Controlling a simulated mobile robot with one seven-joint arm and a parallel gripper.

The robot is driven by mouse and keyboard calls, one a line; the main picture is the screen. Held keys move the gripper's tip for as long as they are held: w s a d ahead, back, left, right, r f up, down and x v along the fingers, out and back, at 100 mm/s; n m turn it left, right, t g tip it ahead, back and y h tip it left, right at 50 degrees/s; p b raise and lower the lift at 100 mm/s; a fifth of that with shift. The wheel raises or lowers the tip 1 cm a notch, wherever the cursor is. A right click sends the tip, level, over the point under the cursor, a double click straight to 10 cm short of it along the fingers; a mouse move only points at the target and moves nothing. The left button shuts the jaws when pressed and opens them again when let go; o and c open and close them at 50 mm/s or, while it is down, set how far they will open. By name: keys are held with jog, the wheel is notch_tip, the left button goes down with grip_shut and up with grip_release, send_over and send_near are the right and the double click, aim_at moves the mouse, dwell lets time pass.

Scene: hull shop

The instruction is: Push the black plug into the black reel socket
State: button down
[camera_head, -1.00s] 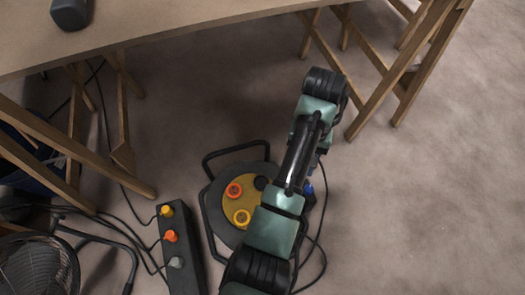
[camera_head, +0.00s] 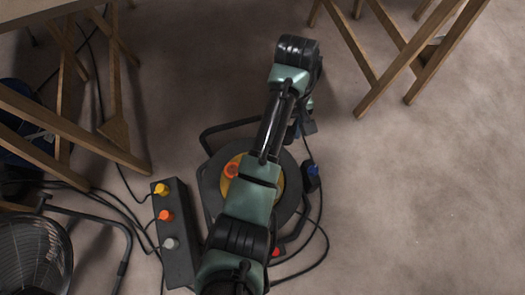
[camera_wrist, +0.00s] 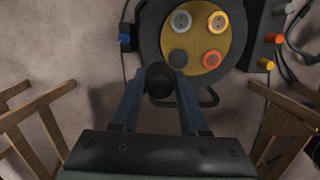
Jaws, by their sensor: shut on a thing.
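My gripper (camera_wrist: 160,92) is shut on the black plug (camera_wrist: 159,78), a dark round piece between its fingertips. The cable reel (camera_wrist: 240,35) lies in front of the fingers in the wrist view, with a yellow round face. The black reel socket (camera_wrist: 178,58) is the dark disc at the face's lower left, just up and right of the plug in the picture. The plug appears apart from it; the height gap is unclear. In the head view my arm covers much of the reel (camera_head: 207,187) and hides the black socket.
A blue piece (camera_head: 313,172) sits at the reel's side. A power strip (camera_head: 178,235), fan (camera_head: 35,255) and wooden trestles (camera_head: 385,50) surround it.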

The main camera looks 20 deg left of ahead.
jog(key=a+f+n+b, duration=0.2)
jog(key=f+n+b, duration=0.1)
jog(key=f+n, duration=0.2)
jog(key=s+a+f+n+h+b, duration=0.1)
jog(key=a+f+n+b, duration=0.2)
jog(key=f+n+b, duration=0.1)
jog(key=shift+s+a+f+n+t, duration=0.3)
jog(key=shift+f+n+t, duration=0.15)
jog(key=shift+f, duration=0.3)
jog(key=shift+f, duration=0.15)
notch_tip(320, 180, down, 6)
jog(key=b, duration=0.7)
jog(key=shift+r+b, duration=0.25)
jog(key=shift+b, duration=0.1)
jog(key=shift+r+p, duration=0.15)
jog(key=shift+p, duration=0.3)
jog(key=shift+p, duration=0.4)
jog(key=shift+d+p, duration=0.1)
jog(key=shift+p, duration=1.25)
dwell(0.3)
jog(key=shift+f, duration=0.65)
dwell(0.4)
